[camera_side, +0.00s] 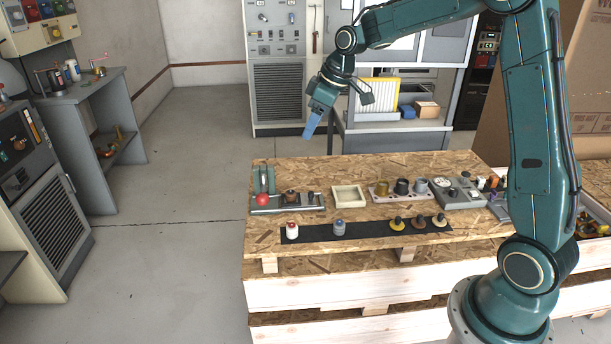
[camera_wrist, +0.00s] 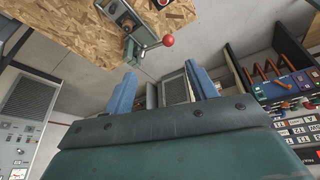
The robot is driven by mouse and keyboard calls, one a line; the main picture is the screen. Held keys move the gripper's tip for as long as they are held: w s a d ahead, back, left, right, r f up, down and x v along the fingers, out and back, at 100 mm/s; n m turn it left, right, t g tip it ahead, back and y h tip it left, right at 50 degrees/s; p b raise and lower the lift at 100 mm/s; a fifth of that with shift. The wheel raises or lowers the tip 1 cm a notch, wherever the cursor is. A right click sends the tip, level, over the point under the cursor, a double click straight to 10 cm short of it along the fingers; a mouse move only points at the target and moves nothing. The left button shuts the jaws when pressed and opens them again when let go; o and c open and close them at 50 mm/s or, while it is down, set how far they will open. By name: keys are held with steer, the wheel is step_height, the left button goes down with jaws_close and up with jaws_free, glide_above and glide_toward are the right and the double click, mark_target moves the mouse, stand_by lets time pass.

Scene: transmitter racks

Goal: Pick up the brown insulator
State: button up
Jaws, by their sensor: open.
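My gripper (camera_side: 311,126) hangs in the air above and beyond the back left of the wooden table, with blue fingers pointing down. In the wrist view its two fingers (camera_wrist: 163,82) are spread apart with nothing between them. A small brown piece (camera_side: 291,196) sits on the grey lever fixture (camera_side: 268,209) at the table's left. I cannot tell for sure which is the brown insulator. Neither piece is touched by my gripper.
The fixture has a red ball (camera_side: 262,200), also in the wrist view (camera_wrist: 168,40). A cream tray (camera_side: 348,205), a holder with several cups (camera_side: 402,188) and a grey instrument (camera_side: 458,195) stand to its right.

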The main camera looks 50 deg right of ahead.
steer(key=w+d+f+n, duration=0.1)
steer(key=w+d+f, duration=0.4)
steer(key=f, duration=0.2)
steer(key=n+y, duration=0.1)
glide_toward(292, 191)
steer(key=shift+x, duration=1.95)
steer(key=shift+s+f, duration=0.1)
steer(key=shift+s, duration=0.05)
steer(key=shift+x, duration=2.55)
steer(key=shift+a, duration=0.1)
steer(key=shift+c, duration=0.3)
steer(key=c, duration=1.1)
steer(key=shift+w, duration=0.25)
steer(key=shift+c, duration=0.2)
